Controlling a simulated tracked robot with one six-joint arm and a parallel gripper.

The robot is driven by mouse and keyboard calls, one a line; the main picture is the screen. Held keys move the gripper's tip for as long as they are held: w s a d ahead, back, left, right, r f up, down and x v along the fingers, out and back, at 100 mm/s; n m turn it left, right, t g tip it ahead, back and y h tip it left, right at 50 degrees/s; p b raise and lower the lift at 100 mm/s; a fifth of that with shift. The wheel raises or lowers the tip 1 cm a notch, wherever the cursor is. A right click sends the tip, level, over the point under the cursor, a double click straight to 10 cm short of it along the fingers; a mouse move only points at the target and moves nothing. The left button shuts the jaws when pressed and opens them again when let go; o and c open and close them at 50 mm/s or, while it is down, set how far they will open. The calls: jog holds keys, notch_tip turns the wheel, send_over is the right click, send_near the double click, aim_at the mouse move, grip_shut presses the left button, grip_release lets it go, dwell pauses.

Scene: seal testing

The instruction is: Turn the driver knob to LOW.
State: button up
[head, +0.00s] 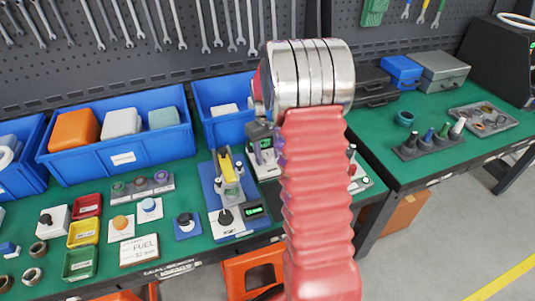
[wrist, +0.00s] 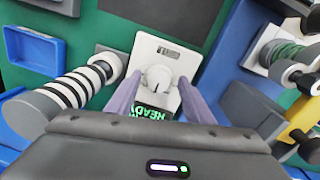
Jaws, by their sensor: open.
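In the wrist view, a white round knob (wrist: 158,77) sits on a white plate (wrist: 150,50) between my open fingers. It appears to be the driver knob; its setting cannot be read. A dark display (wrist: 154,113) with green letters is beside the knob, towards my gripper. My gripper (wrist: 158,92) is open, one grey-purple finger on each side of the knob; contact cannot be told. In the head view, a white and grey unit (head: 263,158), seemingly the driver, stands left of my red arm, partly hidden. My gripper is hidden there.
Close on the left in the head view is a blue fixture with a yellow clamp (head: 226,166) and a black knob (head: 225,216). Blue bins (head: 130,158) stand behind. In the wrist view, a black-and-white ringed cylinder (wrist: 75,90) lies close left of my fingers.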

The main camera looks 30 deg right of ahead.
aim_at(267, 157)
notch_tip(267, 157, up, 14)
jog(key=shift+a, duration=0.3)
dwell(0.5)
jog(key=shift+d+f, duration=0.1)
jog(key=shift+f, duration=0.05)
dwell(0.4)
